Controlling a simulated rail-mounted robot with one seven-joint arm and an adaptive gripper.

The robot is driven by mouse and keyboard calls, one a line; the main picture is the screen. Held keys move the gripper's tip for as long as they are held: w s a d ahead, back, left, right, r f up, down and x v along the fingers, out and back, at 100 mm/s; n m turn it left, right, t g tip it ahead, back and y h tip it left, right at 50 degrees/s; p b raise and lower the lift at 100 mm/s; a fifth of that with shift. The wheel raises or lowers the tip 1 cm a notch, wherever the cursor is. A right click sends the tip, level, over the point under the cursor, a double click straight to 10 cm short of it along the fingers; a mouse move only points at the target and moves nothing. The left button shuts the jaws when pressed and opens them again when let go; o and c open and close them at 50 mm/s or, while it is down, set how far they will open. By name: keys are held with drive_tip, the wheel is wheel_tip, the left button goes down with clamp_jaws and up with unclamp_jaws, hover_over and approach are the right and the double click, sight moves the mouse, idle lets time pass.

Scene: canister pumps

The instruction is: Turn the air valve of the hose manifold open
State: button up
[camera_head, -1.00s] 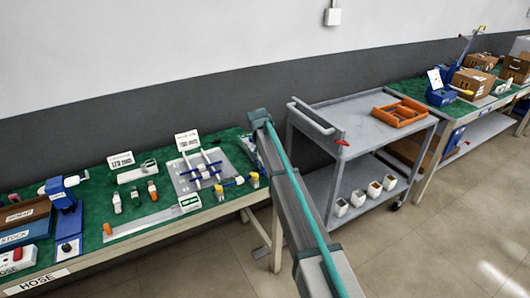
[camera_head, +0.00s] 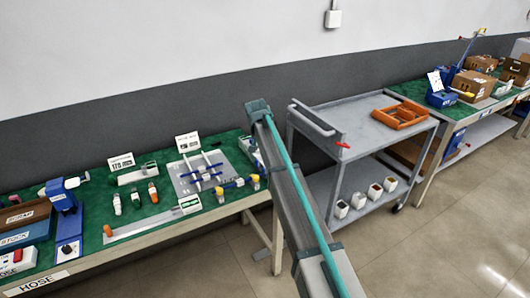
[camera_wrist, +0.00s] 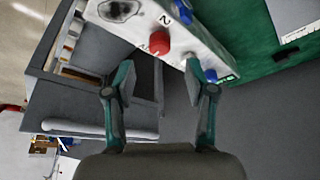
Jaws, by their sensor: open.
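In the wrist view the hose manifold is a pale panel (camera_wrist: 135,22) that runs slantwise across the top, with a printed "2" and dark marks. A round red knob (camera_wrist: 159,42) stands out from it, and blue parts (camera_wrist: 183,12) show along its right side. I cannot read which one is the air valve. My gripper (camera_wrist: 160,82) is open and empty. Its two fingers sit below the red knob in the picture, one to each side, with no visible contact. In the head view the manifold (camera_head: 253,153) is partly hidden behind my arm, and my gripper is hidden.
The green bench (camera_head: 90,235) holds a fixture plate (camera_head: 188,186), a ruler-like strip (camera_head: 140,227), small fittings and a blue press (camera_head: 65,222). A grey cart (camera_head: 365,127) with an orange tray (camera_head: 400,114) stands just right of my arm. Floor shows in front.

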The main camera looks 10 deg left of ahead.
drive_tip(key=v, duration=0.6)
drive_tip(key=s+d+f+n+g, duration=0.1)
drive_tip(key=s+d+f+g, duration=0.1)
drive_tip(key=s+d+f, duration=1.1)
drive_tip(key=s+d+f+n+g, duration=0.1)
drive_tip(key=s+d+f+g, duration=0.1)
drive_tip(key=s+d+f, duration=1.1)
drive_tip(key=s+f+g, duration=0.2)
drive_tip(key=s+f, duration=0.6)
drive_tip(key=s, duration=0.6)
drive_tip(key=s+d+f+g, duration=0.1)
drive_tip(key=s+f+g, duration=0.2)
drive_tip(key=s+f, duration=0.6)
drive_tip(key=s+d+f+g, duration=0.1)
drive_tip(key=s+f, duration=0.7)
drive_tip(key=s, duration=1.1)
drive_tip(key=shift+s+d+f+g+y, duration=0.25)
drive_tip(key=shift+g+y, duration=0.15)
drive_tip(key=shift+g, duration=0.3)
